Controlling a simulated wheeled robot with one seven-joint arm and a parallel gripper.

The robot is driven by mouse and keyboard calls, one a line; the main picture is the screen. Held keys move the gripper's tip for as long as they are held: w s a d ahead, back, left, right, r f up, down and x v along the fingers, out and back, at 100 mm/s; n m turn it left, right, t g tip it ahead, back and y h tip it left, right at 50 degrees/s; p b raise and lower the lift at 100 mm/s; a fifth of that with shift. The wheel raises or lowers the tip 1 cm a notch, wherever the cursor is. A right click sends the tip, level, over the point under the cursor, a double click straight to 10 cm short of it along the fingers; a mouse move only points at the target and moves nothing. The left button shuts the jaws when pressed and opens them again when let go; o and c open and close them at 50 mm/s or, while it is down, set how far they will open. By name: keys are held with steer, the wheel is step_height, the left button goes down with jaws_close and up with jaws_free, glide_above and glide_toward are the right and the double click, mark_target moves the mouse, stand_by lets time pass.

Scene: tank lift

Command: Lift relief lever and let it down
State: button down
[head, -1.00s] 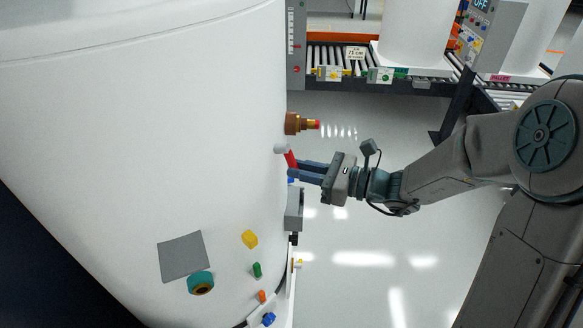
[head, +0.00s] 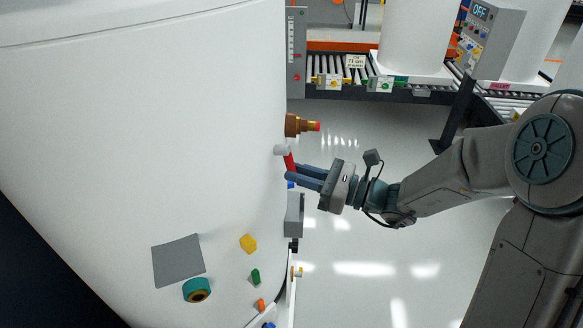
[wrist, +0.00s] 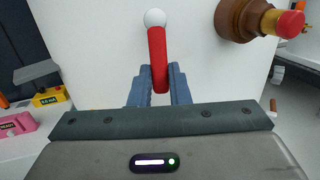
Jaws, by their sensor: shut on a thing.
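The relief lever (head: 290,162) is a red handle on the side of the large white tank (head: 150,130). In the wrist view the red lever (wrist: 158,55) hangs down from a white round knob (wrist: 155,18). My gripper (head: 289,173) reaches it from the right, with its two blue-grey fingers on either side of the lever's lower end. In the wrist view my gripper (wrist: 160,80) is shut on that lower end. The fingers hide part of the lever in the head view.
A brass fitting with a red tip (head: 302,125) sticks out of the tank just above the lever. A grey box (head: 294,214) is on the tank below my gripper. A roller conveyor (head: 345,75) runs at the back. The floor right of the tank is clear.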

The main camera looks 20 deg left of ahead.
steer(key=shift+a+f+y+b, duration=0.4)
steer(key=shift+y+b, duration=0.3)
steer(key=shift+b, duration=0.55)
steer(key=c, duration=1.2)
jaws_free()
steer(key=shift+r, duration=0.1)
steer(key=shift+c, duration=0.2)
steer(key=shift+d, duration=0.1)
steer(key=d+p, duration=0.1)
steer(key=d, duration=0.7)
steer(key=shift+s+p, duration=0.25)
steer(key=shift+p, duration=0.05)
steer(key=shift+a, duration=0.1)
